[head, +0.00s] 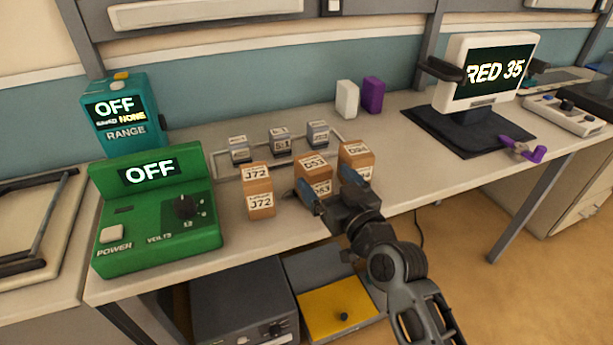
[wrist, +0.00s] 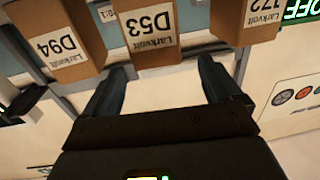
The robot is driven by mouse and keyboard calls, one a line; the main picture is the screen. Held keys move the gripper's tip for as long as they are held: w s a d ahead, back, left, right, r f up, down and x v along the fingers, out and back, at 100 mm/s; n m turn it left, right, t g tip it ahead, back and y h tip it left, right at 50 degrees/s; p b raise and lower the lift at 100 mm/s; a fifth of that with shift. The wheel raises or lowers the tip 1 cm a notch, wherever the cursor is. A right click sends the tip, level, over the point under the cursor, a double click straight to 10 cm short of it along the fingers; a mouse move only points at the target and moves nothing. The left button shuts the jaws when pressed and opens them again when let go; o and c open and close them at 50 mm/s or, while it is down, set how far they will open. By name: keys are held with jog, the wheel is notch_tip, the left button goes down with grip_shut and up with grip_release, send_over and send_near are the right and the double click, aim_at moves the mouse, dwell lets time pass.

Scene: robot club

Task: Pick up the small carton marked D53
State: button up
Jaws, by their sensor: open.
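The small carton marked D53 (head: 313,165) is brown with white labels and stands upright on the bench, in the middle of a row of similar cartons. My gripper (head: 332,190) is open at bench height in front of it, and its fingers hide part of the carton's lower front. In the wrist view, which is upside down, the D53 carton (wrist: 148,22) lies just beyond the open fingertips (wrist: 162,67), roughly between them. Nothing is held; I cannot tell whether the fingers touch the carton.
The J72 carton (head: 259,192) stands left and the D94 carton (head: 357,153) right, both close by. Small grey items (head: 280,141) stand in a rack behind. A green power unit (head: 150,225) is at left, a monitor (head: 487,72) at right. Bench right of D94 is clear.

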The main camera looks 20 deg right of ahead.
aim_at(313, 162)
jog(key=shift+w+a+f+p, duration=0.1)
jog(key=shift+w+p, duration=0.35)
jog(key=shift+w, duration=1.3)
jog(key=shift+w+a+p, duration=0.1)
jog(key=shift+w+p, duration=0.3)
jog(key=shift+w, duration=1.3)
jog(key=shift+c, duration=0.4)
jog(key=c, duration=1.1)
